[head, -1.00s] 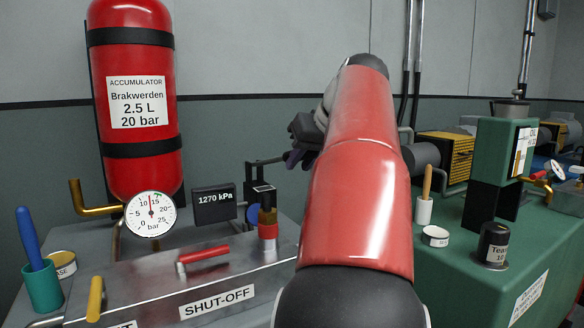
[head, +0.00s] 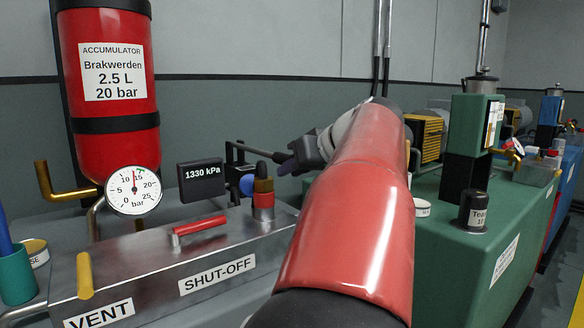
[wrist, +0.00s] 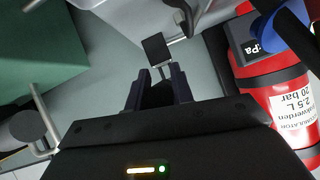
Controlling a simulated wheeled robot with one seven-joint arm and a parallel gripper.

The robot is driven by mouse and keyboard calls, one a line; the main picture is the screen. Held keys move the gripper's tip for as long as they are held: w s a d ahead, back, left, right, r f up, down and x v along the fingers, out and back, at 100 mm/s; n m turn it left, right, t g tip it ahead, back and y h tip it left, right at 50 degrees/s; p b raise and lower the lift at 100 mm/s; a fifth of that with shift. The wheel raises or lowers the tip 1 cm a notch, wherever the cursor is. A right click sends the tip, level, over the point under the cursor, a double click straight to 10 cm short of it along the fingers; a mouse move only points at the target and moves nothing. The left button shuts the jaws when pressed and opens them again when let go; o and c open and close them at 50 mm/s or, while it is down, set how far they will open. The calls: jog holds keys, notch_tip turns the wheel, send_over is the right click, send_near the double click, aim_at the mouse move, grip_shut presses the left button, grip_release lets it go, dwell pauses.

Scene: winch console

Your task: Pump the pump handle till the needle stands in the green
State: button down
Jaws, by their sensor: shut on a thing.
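The pump handle (head: 256,151) is a dark lever behind the console, right of the display. My gripper (head: 284,163) is shut on its end; in the wrist view my gripper's fingers (wrist: 157,92) are close around a dark piece. My red arm hides part of the scene right of the handle. The round white gauge (head: 133,190) reads 0 to 25 bar. Its thin needle points nearly straight up, a little short of 15; a small green mark shows near the top right of the dial. The black display (head: 202,182) reads 1330 kPa.
A red accumulator (head: 107,150) stands at the back left. A green machine (head: 440,250) stands on the right.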

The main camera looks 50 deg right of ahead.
jog(key=c, duration=1.2)
grip_release()
jog(key=shift+r, duration=0.1)
jog(key=p+v, duration=0.1)
jog(key=v, duration=0.6)
jog(key=shift+s, duration=0.3)
jog(key=shift+r, duration=0.1)
